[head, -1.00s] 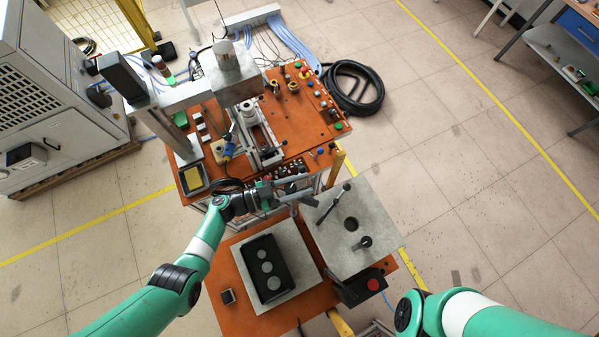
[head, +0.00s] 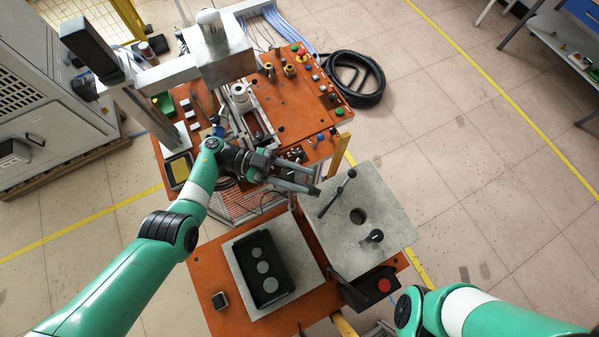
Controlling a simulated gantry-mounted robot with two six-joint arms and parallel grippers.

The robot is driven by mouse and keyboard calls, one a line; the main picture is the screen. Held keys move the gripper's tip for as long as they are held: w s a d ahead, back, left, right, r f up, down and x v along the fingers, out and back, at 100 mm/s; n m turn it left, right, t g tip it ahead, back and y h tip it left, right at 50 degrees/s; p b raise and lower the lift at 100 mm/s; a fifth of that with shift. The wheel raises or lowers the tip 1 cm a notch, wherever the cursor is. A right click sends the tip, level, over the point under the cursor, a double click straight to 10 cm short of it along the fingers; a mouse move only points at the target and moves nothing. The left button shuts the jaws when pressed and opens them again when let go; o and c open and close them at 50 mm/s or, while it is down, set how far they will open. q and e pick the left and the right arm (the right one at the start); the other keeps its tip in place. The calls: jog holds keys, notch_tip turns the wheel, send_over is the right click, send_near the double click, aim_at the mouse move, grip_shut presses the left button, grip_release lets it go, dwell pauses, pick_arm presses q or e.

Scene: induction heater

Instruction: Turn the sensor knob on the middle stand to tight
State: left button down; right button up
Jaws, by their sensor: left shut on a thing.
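My left gripper (head: 314,189) reaches in from the left, over the gap between the orange control table and the grey plate. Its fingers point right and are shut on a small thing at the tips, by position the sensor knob. The knob itself is hidden by the fingers, and its turn angle cannot be read. The middle stand is mostly covered by my left wrist and cannot be clearly told apart. My right arm shows at the bottom right, but its gripper is out of view.
The orange control table (head: 290,105) carries buttons and a metal fixture (head: 241,97). A grey plate (head: 385,205) with a black lever (head: 337,193) lies just right of the fingertips. A black box with grey discs (head: 263,268) sits below.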

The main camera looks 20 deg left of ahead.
pick_arm(q)
jog(key=shift+r, duration=0.1)
dwell(0.3)
jog(key=shift+c, duration=2.2)
grip_release()
jog(key=s+a+b, duration=0.1)
jog(key=a+b, duration=0.3)
jog(key=a, duration=0.7)
jog(key=shift+a, duration=0.3)
jog(key=shift+d, duration=0.1)
